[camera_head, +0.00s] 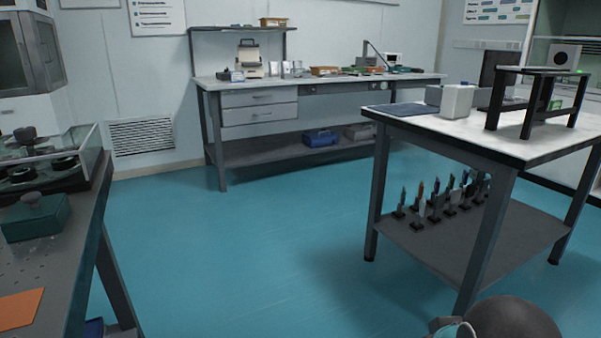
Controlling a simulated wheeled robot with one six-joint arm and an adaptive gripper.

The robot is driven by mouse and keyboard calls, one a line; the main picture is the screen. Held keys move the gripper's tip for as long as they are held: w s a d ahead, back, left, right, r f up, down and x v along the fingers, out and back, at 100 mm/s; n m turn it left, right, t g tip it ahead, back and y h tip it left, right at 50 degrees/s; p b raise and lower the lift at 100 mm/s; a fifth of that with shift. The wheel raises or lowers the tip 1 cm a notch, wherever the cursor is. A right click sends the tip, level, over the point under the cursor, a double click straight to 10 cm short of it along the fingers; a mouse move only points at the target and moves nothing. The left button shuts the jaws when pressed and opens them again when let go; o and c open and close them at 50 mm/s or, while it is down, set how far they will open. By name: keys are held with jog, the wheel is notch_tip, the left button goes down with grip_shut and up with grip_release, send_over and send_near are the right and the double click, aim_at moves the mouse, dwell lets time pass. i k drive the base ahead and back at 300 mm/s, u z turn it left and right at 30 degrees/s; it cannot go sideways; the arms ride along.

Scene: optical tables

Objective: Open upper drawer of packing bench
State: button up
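A long grey bench (430,77) stands against the far wall and looks like the packing bench. Two drawers sit under its top at the left, one above the other. The upper drawer (240,99) and the lower drawer (242,116) both look shut, each with a thin bar handle on its light grey front. My gripper is not in view. A rounded dark part of my arm (513,322) shows at the bottom right edge, far from the bench.
A white-topped table (420,119) stands at the right, with a black stand (540,72) on top and tools on its lower shelf. A dark perforated table (60,255) is at the left. Open teal floor (260,230) lies between them, up to the bench.

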aim_at(253, 93)
jog(key=u, duration=0.25)
jog(key=i, duration=1.95)
jog(key=u, duration=0.5)
jog(key=i, duration=2.7)
jog(key=u, duration=0.2)
